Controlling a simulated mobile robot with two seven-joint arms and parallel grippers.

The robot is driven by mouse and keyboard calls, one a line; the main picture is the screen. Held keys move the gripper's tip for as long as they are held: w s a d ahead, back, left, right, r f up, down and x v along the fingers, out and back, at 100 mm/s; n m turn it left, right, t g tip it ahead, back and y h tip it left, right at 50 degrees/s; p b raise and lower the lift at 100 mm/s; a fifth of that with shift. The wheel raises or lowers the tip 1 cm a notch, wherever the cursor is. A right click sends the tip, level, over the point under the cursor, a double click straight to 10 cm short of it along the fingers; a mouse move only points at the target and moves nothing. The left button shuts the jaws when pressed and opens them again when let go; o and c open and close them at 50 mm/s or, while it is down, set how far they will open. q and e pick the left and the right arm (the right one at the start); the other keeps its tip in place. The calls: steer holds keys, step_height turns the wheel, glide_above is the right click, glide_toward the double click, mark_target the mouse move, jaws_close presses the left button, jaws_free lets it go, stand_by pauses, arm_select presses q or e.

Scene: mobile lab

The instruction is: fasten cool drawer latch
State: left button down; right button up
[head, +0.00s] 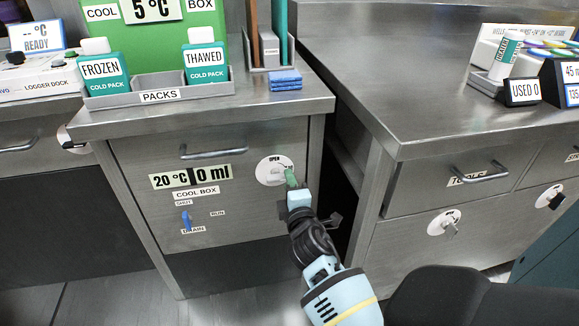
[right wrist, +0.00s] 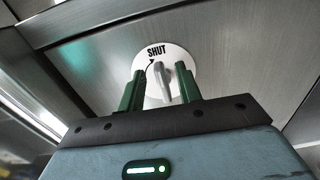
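The cool box drawer (head: 240,215) is in the middle of the head view, its front flush with the cabinet as far as I can see. Its latch is a white round plate (head: 266,170) at the upper right of the front, marked OPEN at the top there. In the right wrist view the latch's grey handle (right wrist: 161,83) stands below the word SHUT. My right gripper (head: 290,179) is at the latch and partly hides it. Its green fingers (right wrist: 160,72) are open, one on each side of the handle, with gaps showing. My left gripper is in neither view.
A drawer handle (head: 212,153) and a blue drain lever (head: 187,219) are on the same front. A grey packs tray (head: 210,88) stands on the counter above. A dark gap (head: 345,190) separates this cabinet from the right bench, whose drawers have similar latches (head: 444,222).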

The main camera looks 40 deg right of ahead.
steer(key=v, duration=0.7)
steer(key=shift+s, duration=0.15)
stand_by(0.4)
